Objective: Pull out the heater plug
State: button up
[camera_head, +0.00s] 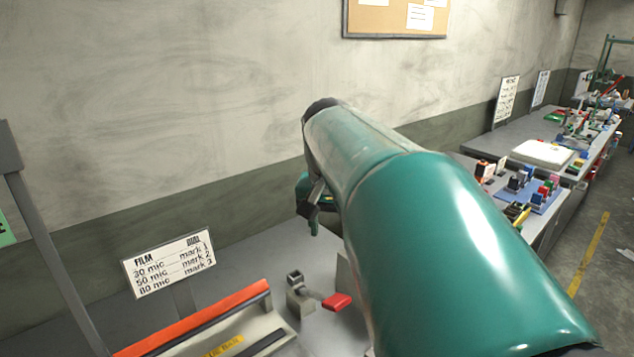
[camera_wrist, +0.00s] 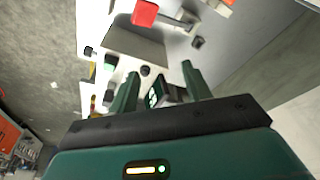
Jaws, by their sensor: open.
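My gripper (camera_wrist: 160,82) is open in the wrist view, its two green fingers apart with nothing clearly held between them. A dark block (camera_wrist: 170,90) and a small green-lit display (camera_wrist: 153,98) show between and beyond the fingers. I cannot tell whether the dark block is the heater plug, or how far off it is. A black round knob (camera_wrist: 145,70) lies just beyond the fingertips on a pale face. In the head view my teal arm hides most of my gripper (camera_head: 313,215); only a part shows at its left edge. No heater plug can be made out there.
A red-handled lever (camera_head: 337,302) stands on the grey bench beside an orange bar (camera_head: 195,318). A film dial sign (camera_head: 170,263) stands behind the bar. The lever's red handle also shows in the wrist view (camera_wrist: 145,13). Benches with small items (camera_head: 530,185) run along the right.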

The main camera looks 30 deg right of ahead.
jog(key=s+d+m, duration=0.1)
jog(key=d+m, duration=0.1)
jog(key=d, duration=0.5)
jog(key=s+d+m+g+y, duration=0.1)
jog(key=d+m, duration=0.2)
jog(key=d, duration=0.5)
jog(key=s+d+m, duration=0.1)
jog(key=d+m, duration=0.1)
jog(key=d, duration=0.6)
jog(key=shift+d+r+m+g+y, duration=0.15)
jog(key=shift+m+g+y, duration=0.15)
jog(key=shift+g+y, duration=0.1)
notch_tip(320, 180, down, 13)
jog(key=shift+w+f, duration=0.1)
jog(key=shift+f, duration=0.05)
jog(key=c, duration=0.9)
jog(key=o, duration=0.9)
